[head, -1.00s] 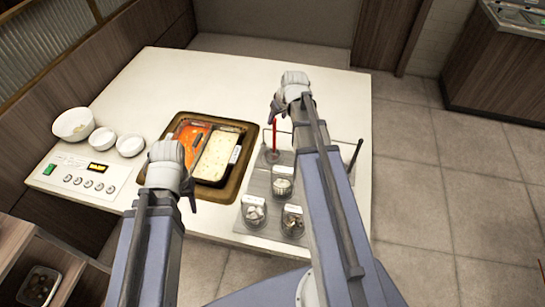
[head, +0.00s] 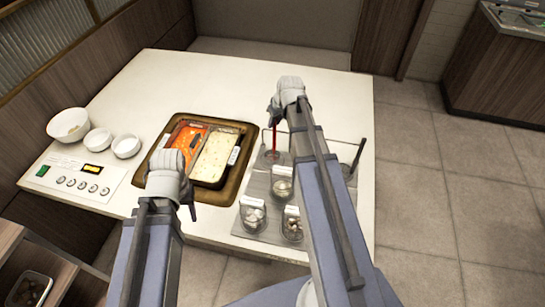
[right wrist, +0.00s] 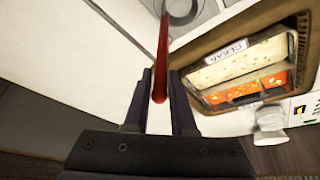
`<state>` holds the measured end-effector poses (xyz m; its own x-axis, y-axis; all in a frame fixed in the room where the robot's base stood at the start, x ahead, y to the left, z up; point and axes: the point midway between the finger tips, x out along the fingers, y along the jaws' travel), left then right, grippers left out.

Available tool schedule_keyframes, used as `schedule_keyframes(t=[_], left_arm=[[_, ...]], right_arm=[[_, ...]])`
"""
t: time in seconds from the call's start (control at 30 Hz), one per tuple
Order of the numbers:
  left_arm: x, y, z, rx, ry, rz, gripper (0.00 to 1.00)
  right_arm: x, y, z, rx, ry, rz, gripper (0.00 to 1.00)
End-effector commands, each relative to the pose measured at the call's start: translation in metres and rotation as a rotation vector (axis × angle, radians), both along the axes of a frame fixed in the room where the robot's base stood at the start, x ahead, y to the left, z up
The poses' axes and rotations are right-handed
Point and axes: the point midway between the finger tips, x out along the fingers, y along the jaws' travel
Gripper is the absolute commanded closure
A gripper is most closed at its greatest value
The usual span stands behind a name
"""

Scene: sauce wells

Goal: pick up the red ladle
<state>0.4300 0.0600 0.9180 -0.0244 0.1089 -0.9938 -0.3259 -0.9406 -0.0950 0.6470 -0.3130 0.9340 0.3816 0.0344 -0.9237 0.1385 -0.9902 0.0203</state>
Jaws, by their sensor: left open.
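The red ladle (head: 274,142) stands upright, its handle rising from a clear container at the back left of the grey tray. In the right wrist view its red handle (right wrist: 162,50) runs between the fingers. My right gripper (head: 275,116) is at the top of the handle. In the right wrist view my right gripper (right wrist: 160,80) is open, with a finger on each side of the handle and narrow gaps visible. My left gripper (head: 192,198) is open and empty, low in front of the brown sauce tray; its fingers are partly hidden.
The brown tray (head: 237,184) holds an orange sauce well (head: 187,138) and a pale one (head: 218,155). Labelled jars (head: 253,217) stand on the grey tray (head: 262,180). White bowls (head: 69,124) are at left. The table's back (head: 215,75) is clear.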

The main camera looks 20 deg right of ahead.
Motion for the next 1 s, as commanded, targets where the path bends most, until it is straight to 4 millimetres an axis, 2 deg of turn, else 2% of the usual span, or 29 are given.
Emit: schedule_keyframes(t=[0.03, 0.2, 0.8, 1.0], left_arm=[[0.0, 0.0, 0.0, 0.0, 0.0, 0.0, 0.5], [0.0, 0.0, 0.0, 0.0, 0.0, 0.0, 0.5], [0.0, 0.0, 0.0003, 0.0, 0.0, 0.0, 0.5], [0.0, 0.0001, 0.008, 0.0, 0.0, 0.0, 0.5]], right_arm=[[0.0, 0.0, 0.0, 0.0, 0.0, 0.0, 0.83], [0.0, 0.0, 0.0, 0.0, 0.0, 0.0, 1.0], [0.0001, -0.0002, 0.0004, 0.0, 0.0, 0.0, 1.0], [0.0, -0.0001, 0.008, 0.0, 0.0, 0.0, 1.0]])
